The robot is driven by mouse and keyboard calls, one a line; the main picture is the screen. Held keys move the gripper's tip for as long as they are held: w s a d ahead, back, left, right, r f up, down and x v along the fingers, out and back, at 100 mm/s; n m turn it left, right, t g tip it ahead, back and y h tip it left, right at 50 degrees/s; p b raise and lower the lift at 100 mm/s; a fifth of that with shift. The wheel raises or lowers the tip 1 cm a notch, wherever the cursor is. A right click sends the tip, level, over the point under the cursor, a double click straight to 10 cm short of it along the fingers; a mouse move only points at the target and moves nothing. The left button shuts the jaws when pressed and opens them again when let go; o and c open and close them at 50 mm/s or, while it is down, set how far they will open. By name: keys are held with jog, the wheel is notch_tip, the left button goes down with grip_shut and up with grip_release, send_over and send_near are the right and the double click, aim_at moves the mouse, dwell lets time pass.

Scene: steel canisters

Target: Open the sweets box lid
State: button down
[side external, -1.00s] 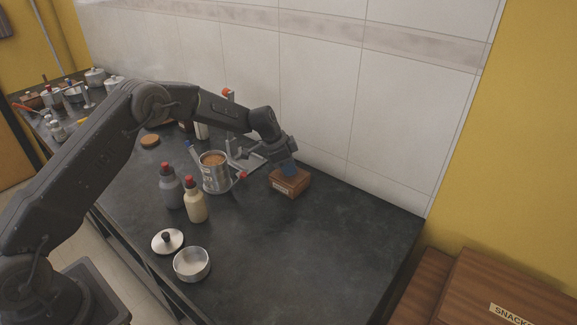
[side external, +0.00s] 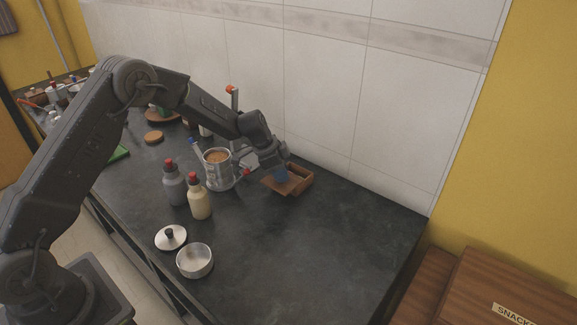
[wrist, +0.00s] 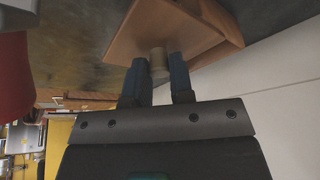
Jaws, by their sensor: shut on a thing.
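The sweets box (side external: 303,181) is a small brown wooden box near the back wall. Its lid (side external: 278,187) is shifted to the left and tilted, so part of the box's inside shows. My gripper (side external: 281,174) is at the lid from the upper left. In the wrist view, my gripper's blue fingers (wrist: 159,75) are shut on the lid's round knob (wrist: 158,62). The wooden lid (wrist: 160,30) spreads out beyond the fingers, with the box (wrist: 222,48) behind it. The box's contents cannot be made out.
A steel canister (side external: 219,171) with brown contents stands just left of my gripper. Two red-capped bottles (side external: 199,203) stand in front of it. A small steel pot (side external: 195,261) and its loose lid (side external: 171,237) lie nearer. The right part of the dark counter (side external: 345,225) is clear.

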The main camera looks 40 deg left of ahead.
jog(key=shift+s, duration=1.35)
jog(key=c, duration=1)
grip_release()
jog(key=v, duration=1.4)
